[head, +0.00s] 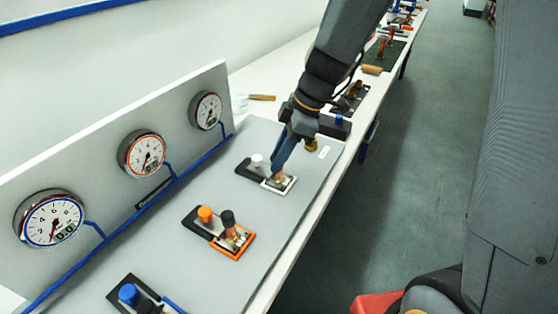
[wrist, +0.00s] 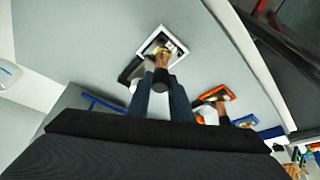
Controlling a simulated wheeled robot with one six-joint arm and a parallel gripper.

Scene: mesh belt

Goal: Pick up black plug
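My gripper (head: 277,172) points down over the white-framed fitting (head: 291,184) on the grey board. In the wrist view my gripper's two blue fingers (wrist: 160,86) stand on either side of a small dark piece, which looks like a black plug (wrist: 160,77), at the brass fitting (wrist: 172,50) inside the white frame. I cannot tell whether the fingers touch it. A white plug (head: 257,160) stands on a black holder just left of my fingers. Another black plug (head: 227,217) stands upright at the orange-framed fitting (head: 246,246), next to an orange plug (head: 205,213).
A blue plug (head: 128,293) stands in a holder at the near end. An upright panel (head: 105,155) with three gauges lines the left side. A dark bar (head: 332,125) lies beyond my gripper. The board between the stations is clear.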

